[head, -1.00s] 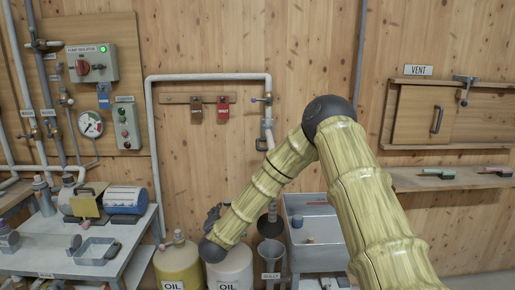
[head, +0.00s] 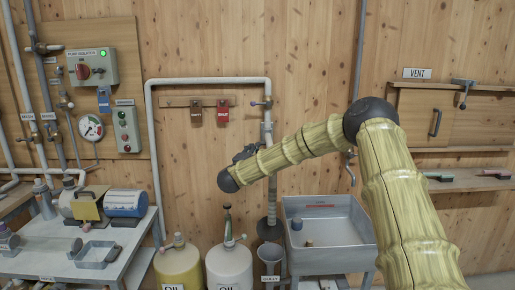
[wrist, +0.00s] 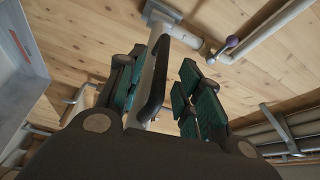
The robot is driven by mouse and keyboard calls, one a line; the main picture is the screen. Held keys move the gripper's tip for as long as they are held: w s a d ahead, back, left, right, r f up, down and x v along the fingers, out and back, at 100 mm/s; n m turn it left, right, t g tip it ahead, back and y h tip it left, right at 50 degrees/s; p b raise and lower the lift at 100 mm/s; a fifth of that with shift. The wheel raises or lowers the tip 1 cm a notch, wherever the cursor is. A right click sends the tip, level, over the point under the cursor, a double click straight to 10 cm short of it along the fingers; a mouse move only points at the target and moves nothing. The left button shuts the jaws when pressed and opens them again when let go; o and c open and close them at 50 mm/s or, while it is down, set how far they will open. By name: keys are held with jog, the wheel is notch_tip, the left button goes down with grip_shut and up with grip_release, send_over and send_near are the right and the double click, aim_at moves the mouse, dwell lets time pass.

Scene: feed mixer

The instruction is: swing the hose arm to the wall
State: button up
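The likely hose arm is the grey pipe (head: 270,195) hanging down the wall below the pipe bend, beside the sink; my arm hides part of it. In the wrist view a grey pipe (wrist: 161,62) with a curved dark handle (wrist: 154,84) runs between the fingers. My gripper (head: 245,152) is left of the hanging pipe in the head view, above the oil drums. In the wrist view my gripper (wrist: 163,92) has its teal-padded fingers spread apart, with the handle between them. I cannot tell if either finger touches it.
A sink (head: 325,240) stands right of the pipe, and a grey funnel-shaped vessel (head: 271,258) below it. Two oil drums (head: 229,268) are below my gripper. A valve with a purple knob (wrist: 232,41) is near. A bench (head: 75,262) is at left.

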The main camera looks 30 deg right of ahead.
jog(key=shift+p+x, duration=0.4)
jog(key=shift+x, duration=1.5)
jog(key=shift+a, duration=0.1)
grip_shut()
